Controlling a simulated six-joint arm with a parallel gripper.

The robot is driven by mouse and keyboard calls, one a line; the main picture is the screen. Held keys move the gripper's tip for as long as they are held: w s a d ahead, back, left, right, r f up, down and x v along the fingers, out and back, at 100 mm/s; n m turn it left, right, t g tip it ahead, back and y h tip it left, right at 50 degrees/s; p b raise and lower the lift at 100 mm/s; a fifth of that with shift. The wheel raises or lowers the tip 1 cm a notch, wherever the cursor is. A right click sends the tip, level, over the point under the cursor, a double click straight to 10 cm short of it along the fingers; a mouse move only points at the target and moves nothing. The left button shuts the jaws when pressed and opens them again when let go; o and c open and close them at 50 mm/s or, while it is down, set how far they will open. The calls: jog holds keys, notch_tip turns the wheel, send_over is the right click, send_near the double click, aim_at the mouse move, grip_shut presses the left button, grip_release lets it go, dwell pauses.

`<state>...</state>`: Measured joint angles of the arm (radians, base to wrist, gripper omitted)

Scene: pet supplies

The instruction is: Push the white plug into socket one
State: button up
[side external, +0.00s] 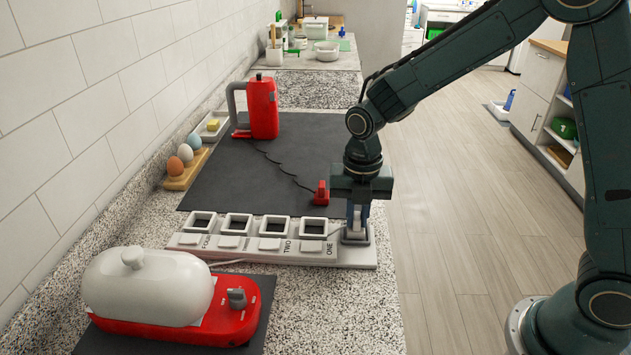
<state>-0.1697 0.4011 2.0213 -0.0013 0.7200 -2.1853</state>
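The white power strip (190,242) lies across the counter with several square white sockets in a row. Socket one (313,217) is the rightmost framed opening, above the printed word ONE, and its dark opening looks empty. My gripper (357,226) points down over the right end of the strip, to the right of socket one. A small white piece, seemingly the white plug (357,222), shows between its fingers, above a grey-white seat at the strip's end. The fingers hide most of it. I cannot tell whether they grip it or only stand around it.
A red plug (321,193) lies behind socket one, its black cord running to a red kettle (263,108) on the dark mat (225,165). A red appliance with a white domed lid (150,285) stands front left. Eggs in a wooden holder (186,174) are by the wall.

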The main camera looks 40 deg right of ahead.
grip_shut()
jog(key=shift+r, duration=0.5)
notch_tip(320, 180, up, 19)
dwell(0.7)
send_over(357, 215)
jog(key=w+a, duration=0.6)
notch_tip(357, 215, down, 12)
jog(key=r, duration=0.1)
jog(key=shift+s+f, duration=0.1)
jog(key=shift+f, duration=0.15)
jog(key=shift+f, duration=0.1)
